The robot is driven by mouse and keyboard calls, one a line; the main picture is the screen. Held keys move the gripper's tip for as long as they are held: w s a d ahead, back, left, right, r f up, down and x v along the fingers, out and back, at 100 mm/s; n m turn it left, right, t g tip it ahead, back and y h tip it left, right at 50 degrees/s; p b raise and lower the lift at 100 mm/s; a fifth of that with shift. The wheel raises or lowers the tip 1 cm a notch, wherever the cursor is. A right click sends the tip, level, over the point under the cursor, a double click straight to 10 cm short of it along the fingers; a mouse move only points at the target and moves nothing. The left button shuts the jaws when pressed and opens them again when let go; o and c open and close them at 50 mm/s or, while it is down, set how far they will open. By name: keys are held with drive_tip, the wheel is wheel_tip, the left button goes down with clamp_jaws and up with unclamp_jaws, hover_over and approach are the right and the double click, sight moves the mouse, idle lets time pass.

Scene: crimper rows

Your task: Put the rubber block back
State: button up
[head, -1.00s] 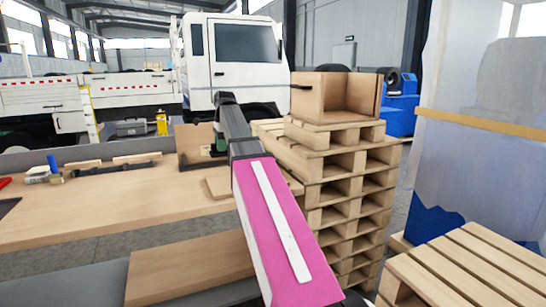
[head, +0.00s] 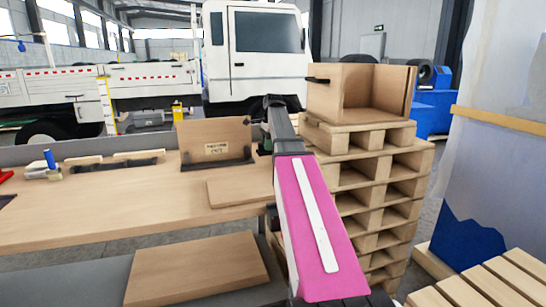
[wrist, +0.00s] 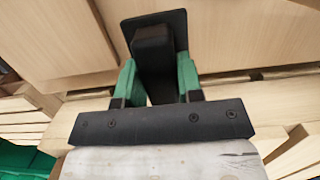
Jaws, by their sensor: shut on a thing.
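My gripper (wrist: 152,88) shows in the wrist view with green fingers on a black bar. It is shut on a black block (wrist: 154,42), which I take to be the rubber block. A wider dark plate-like part (wrist: 176,20) shows at the block's far end. Pale wood lies beyond and below the block; I cannot tell whether they touch. In the head view, my arm hides most of the gripper and block, near the bench's right end and the pallet stack.
A bench (head: 110,210) carries an upright board with a label (head: 216,138), a flat board (head: 238,190) and small tools at left. A pallet stack (head: 375,190) stands right of my arm, with an open wooden box (head: 362,90) on top. Another pallet (head: 490,285) is at lower right.

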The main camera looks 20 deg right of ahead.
drive_tip(key=shift+w+d+f, duration=0.1)
drive_tip(key=shift+d+f, duration=0.3)
drive_tip(key=shift+d, duration=0.2)
drive_tip(key=shift+w+d+f, duration=0.1)
drive_tip(key=shift+d+f, duration=0.25)
drive_tip(key=shift+d, duration=0.25)
drive_tip(key=shift+f, duration=2)
drive_tip(key=shift+f, duration=0.15)
drive_tip(key=o, duration=0.9)
drive_tip(key=r, duration=0.4)
drive_tip(key=d+r, duration=0.1)
drive_tip(key=r, duration=0.7)
drive_tip(key=shift+d+r, duration=0.1)
drive_tip(key=shift+d, duration=0.3)
